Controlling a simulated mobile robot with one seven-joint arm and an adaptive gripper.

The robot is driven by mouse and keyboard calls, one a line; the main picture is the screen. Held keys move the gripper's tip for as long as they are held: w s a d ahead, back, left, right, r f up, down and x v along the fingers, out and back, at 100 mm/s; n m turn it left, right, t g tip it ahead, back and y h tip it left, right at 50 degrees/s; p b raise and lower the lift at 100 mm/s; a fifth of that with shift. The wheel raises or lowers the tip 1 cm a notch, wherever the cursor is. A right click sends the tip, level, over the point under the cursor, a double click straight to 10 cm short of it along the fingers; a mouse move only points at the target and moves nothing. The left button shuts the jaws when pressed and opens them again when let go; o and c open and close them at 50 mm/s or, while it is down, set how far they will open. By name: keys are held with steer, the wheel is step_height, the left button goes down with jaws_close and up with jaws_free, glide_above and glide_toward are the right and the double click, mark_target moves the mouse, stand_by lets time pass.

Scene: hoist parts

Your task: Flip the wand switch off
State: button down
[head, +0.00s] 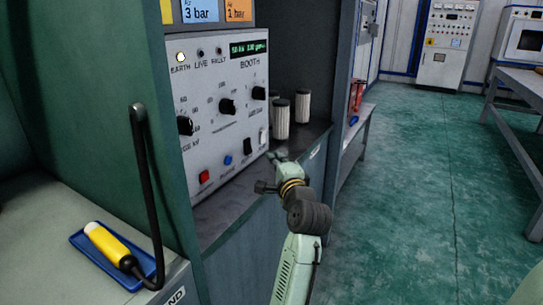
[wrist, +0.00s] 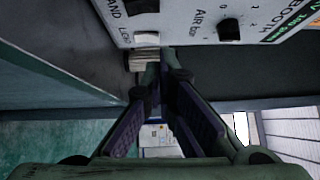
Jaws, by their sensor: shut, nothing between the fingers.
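The grey booth panel (head: 225,120) stands on the left in the head view. Its black rocker switch (head: 247,146) is at the lower right. In the wrist view this black switch (wrist: 144,6) sits at the top edge, beside a partly cut-off label reading "AND". My gripper (head: 273,157) is shut and empty, just right of the panel's lower right corner. In the wrist view the fingertips (wrist: 158,72) meet just below the white switch. I cannot tell which way the black switch is set.
Two pale ribbed cylinders (head: 282,118) (head: 303,106) stand on the shelf behind my gripper. A yellow wand (head: 107,243) lies in a blue tray (head: 82,246) at the lower left, with a black hose. Red (head: 204,176) and blue (head: 228,160) buttons are on the panel. Green floor is open at right.

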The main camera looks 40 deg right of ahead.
steer(key=shift+v, duration=1.05)
steer(key=shift+r, duration=0.15)
